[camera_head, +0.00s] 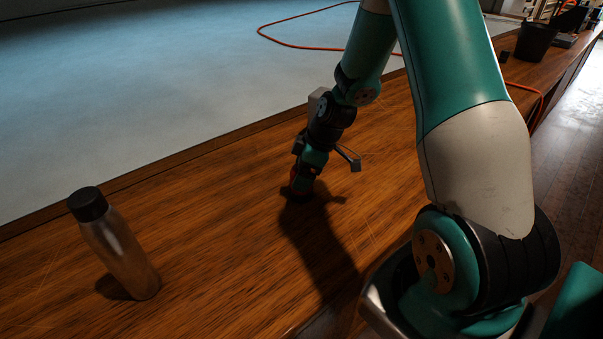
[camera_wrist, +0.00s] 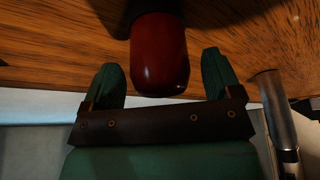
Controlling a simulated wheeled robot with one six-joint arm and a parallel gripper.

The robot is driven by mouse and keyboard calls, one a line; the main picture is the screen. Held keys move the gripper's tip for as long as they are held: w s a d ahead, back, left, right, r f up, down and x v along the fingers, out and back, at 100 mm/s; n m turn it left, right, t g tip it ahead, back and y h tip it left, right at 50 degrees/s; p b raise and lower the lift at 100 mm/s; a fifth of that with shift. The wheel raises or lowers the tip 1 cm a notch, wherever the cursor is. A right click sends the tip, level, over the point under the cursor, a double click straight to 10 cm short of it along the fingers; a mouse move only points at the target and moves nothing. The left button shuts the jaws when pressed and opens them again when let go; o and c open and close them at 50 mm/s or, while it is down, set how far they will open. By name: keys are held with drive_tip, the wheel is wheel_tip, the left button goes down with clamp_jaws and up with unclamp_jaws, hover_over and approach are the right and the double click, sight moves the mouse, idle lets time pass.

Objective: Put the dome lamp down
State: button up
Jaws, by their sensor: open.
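The dome lamp (camera_wrist: 160,55) appears as a glossy dark red, rounded body in the wrist view, between the two green fingers of my gripper (camera_wrist: 161,66). Gaps show on both sides of it, so the fingers are open and apart from it. In the head view my gripper (camera_head: 306,168) points down at the wooden desk (camera_head: 225,215). A small red part of the lamp (camera_head: 299,183) shows under it, low at the desk top. My gripper and its shadow hide most of the lamp, and I cannot see its base clearly.
A metal bottle with a black cap (camera_head: 122,246) stands on the desk at the left; it also shows in the wrist view (camera_wrist: 278,112). An orange cable (camera_head: 290,44) runs behind. A dark bin (camera_head: 535,42) stands far right. The desk between bottle and gripper is clear.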

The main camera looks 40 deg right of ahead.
drive_tip(key=v, duration=1.1)
drive_tip(key=s+a+r+g, duration=0.1)
drive_tip(key=s+a+r, duration=0.2)
drive_tip(key=a, duration=0.5)
drive_tip(key=s+a+r, duration=0.2)
drive_tip(key=a+r, duration=0.2)
drive_tip(key=a, duration=0.4)
drive_tip(key=s+a+r+m+g, duration=0.1)
drive_tip(key=s+a, duration=0.3)
drive_tip(key=s, duration=0.3)
drive_tip(key=s+a+r+m+g+y, duration=0.1)
drive_tip(key=s+a+r, duration=0.1)
drive_tip(key=s+a, duration=0.3)
drive_tip(key=shift+s+a+r, duration=0.2)
drive_tip(key=shift+s+a, duration=0.1)
drive_tip(key=shift+s, duration=0.85)
